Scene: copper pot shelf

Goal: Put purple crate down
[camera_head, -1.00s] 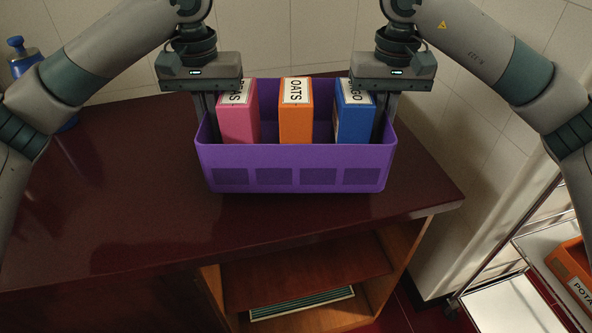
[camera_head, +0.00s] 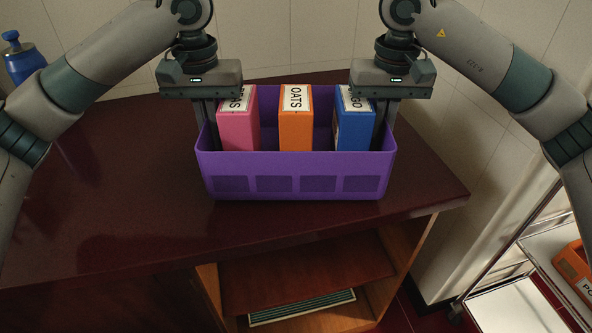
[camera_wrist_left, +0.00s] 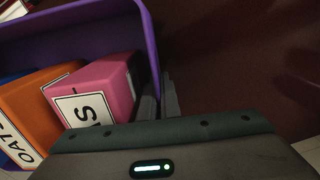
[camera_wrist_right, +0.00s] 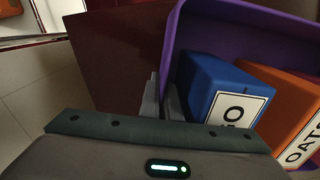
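The purple crate (camera_head: 292,179) is upright and level over the dark red counter (camera_head: 110,225). I cannot tell for sure whether its base touches the counter. It holds a pink box (camera_head: 238,125), an orange OATS box (camera_head: 295,128) and a blue box (camera_head: 353,130). My left gripper (camera_head: 207,125) is on the crate's left wall, its fingers (camera_wrist_left: 160,100) close together on either side of the wall. My right gripper (camera_head: 385,128) is on the right wall in the same way, its fingers (camera_wrist_right: 162,100) also showing in the right wrist view. The crate's underside is hidden.
A blue bottle (camera_head: 22,62) stands at the counter's back left. The counter left of the crate is clear. A tiled wall (camera_head: 290,40) is behind. An open wooden shelf (camera_head: 305,270) is below the counter. A white trolley (camera_head: 510,303) with an orange box (camera_head: 575,268) is at right.

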